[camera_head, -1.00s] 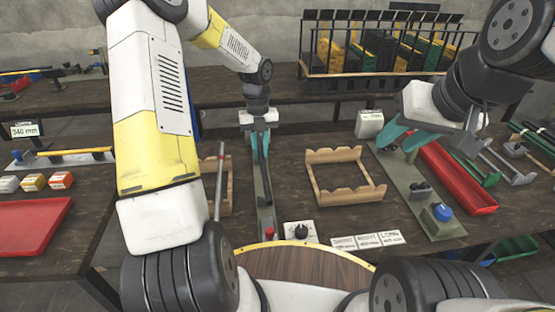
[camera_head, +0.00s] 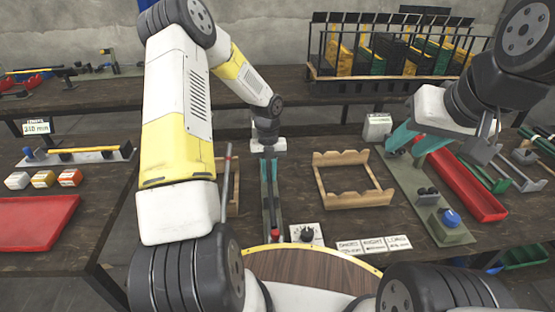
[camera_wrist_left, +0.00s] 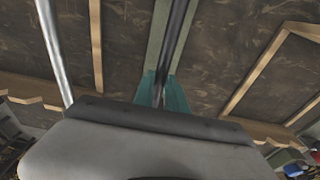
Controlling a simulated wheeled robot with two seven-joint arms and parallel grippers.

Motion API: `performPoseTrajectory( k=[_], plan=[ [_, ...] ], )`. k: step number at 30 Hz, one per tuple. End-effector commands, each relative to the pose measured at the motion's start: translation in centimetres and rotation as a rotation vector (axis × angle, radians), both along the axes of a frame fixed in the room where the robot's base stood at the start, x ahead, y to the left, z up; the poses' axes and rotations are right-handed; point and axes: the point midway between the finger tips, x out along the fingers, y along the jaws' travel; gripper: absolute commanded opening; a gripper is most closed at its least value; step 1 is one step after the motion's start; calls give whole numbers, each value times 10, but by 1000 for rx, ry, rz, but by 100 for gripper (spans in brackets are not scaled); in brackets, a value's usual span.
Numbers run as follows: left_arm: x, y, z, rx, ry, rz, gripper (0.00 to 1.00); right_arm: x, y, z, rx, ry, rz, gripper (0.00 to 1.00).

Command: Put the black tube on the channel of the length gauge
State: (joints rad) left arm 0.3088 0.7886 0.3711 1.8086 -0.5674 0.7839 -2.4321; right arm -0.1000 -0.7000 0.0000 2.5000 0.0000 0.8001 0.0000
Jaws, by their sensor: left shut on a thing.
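My left gripper (camera_head: 269,172) is shut on the black tube (camera_wrist_left: 175,40), over a narrow green-grey strip in the middle of the table. The strip (camera_wrist_left: 157,42) lies along and under the tube in the left wrist view; I take it as the length gauge's base. A red piece (camera_head: 275,234) is at its near end. The fingers and tube hide the channel, so I cannot tell whether the tube touches it. My right gripper (camera_head: 414,141) is open, its teal fingers apart above a green plate (camera_head: 408,192) on the right.
A wooden rack (camera_head: 352,181) stands right of the strip; a grey rod (camera_head: 227,180) and another wooden rack (camera_head: 234,203) are left. A red tray (camera_head: 470,187) is far right.

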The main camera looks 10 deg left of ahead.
Motion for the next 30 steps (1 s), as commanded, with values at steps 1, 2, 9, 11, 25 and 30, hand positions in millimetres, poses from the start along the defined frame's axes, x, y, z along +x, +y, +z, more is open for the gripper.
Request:
performPoseTrajectory(
  k=[1, 2, 9, 11, 25, 30],
  plan=[
    [0, 0, 0, 0, 0, 0, 0, 0, 0, 0, 0, 0, 0, 36],
    [0, 0, -1, 0, 0, 0, 0, 0, 0, 0, 0, 0, 0, 36],
    [0, 0, -1, 0, 0, 1, 39, 0, 0, 0, 0, 0, 0, 36],
    [0, 0, -1, 0, 0, 1, 39, 0, 0, 0, 0, 0, 0, 36],
    [6, 3, 46, 1, -4, 2, 39, 0, 0, 0, 0, 0, 0, 36],
    [11, 4, 82, 1, -4, 2, 39, 0, 0, 0, 0, 0, 0, 36]
  ],
)
